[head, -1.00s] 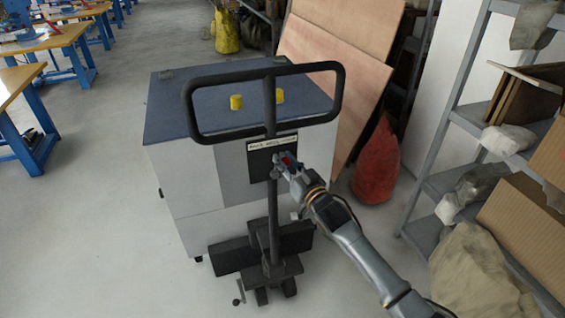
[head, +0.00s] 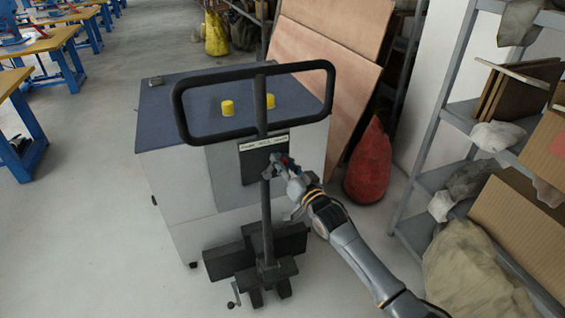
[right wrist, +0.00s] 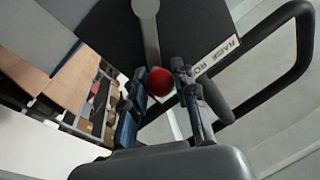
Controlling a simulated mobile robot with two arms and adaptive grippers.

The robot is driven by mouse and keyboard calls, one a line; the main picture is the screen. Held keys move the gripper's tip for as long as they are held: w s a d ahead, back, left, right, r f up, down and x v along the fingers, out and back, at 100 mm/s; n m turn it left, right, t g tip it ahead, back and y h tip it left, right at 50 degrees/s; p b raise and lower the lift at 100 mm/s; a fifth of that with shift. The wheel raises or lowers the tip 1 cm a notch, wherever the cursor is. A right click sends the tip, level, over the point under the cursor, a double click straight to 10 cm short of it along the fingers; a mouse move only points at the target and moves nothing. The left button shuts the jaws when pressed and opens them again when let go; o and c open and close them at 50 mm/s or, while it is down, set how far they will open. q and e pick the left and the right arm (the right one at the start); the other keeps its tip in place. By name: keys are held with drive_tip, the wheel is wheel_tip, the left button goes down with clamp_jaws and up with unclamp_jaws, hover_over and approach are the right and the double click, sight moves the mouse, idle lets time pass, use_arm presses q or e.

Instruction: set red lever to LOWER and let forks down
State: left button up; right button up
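A dark pallet truck handle with a looped grip (head: 178,112) stands upright in the head view. The red lever's round knob (right wrist: 160,81) shows in the right wrist view between my right gripper's fingertips. My right gripper (head: 277,163) is at the handle's post, just below the loop. In the right wrist view, its two fingers (right wrist: 160,92) stand on either side of the knob, very close to it. Whether they press on it is not clear. The lever's stem is mostly hidden. A label plate (right wrist: 217,56) is partly readable beside the right finger. My left gripper is out of view.
A grey cabinet (head: 180,193) with a dark top and two yellow knobs stands behind the handle. The truck's dark base (head: 225,262) is on the floor. Shelving (head: 420,180) stands at right, near my arm. A red sack (head: 368,165) is behind.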

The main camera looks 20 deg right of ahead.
drive_tip(key=o, duration=0.3)
drive_tip(key=shift+d, duration=0.1)
drive_tip(key=shift+s, duration=0.1)
drive_tip(key=v, duration=1.2)
drive_tip(key=shift+d, duration=0.1)
drive_tip(key=shift+f, duration=0.1)
